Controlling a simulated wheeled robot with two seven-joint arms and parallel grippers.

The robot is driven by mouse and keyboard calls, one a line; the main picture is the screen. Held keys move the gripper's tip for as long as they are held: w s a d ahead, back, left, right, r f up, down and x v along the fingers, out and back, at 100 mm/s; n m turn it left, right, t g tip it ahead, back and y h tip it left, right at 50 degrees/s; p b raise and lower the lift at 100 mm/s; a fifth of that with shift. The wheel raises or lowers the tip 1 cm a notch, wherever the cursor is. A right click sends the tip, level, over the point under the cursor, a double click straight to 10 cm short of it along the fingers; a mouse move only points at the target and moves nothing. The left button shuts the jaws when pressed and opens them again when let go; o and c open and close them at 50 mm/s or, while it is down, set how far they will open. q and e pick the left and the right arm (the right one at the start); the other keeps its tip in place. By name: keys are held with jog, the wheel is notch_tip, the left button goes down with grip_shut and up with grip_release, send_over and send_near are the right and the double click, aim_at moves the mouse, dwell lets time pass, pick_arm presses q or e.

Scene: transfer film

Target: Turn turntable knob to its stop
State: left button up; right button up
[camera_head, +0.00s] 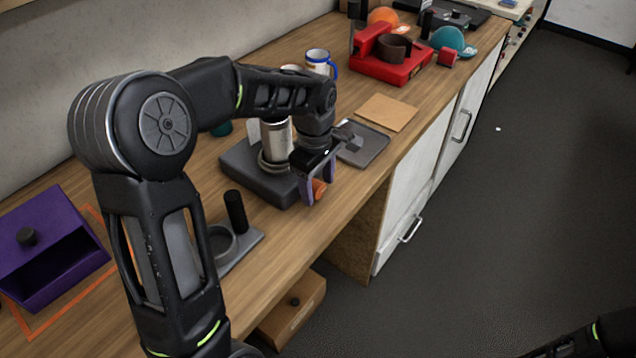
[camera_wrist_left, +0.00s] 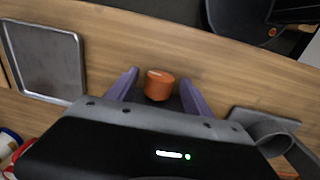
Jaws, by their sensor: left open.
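The turntable (camera_head: 240,175) is a dark grey block on the counter with a silver cylinder (camera_head: 276,142) standing on it. Its orange knob (camera_head: 319,188) is at the front right side, partly hidden behind my gripper in the head view. My left gripper (camera_head: 316,195) points down at the knob with its purple fingers open. In the left wrist view the orange knob (camera_wrist_left: 159,85) sits between the two spread fingers, with gaps visible on both sides. My right gripper is not in view; only part of my right arm shows at the lower right.
A grey tray (camera_head: 362,147) lies just right of the turntable. A grey holder with a ring (camera_head: 222,243) and an upright black cylinder (camera_head: 236,211) stand to its left. A purple open box (camera_head: 50,245) is at far left; a red device (camera_head: 392,68) is farther back.

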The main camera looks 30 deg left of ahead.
pick_arm(q)
jog(key=shift+f, duration=0.25)
grip_shut()
dwell(0.5)
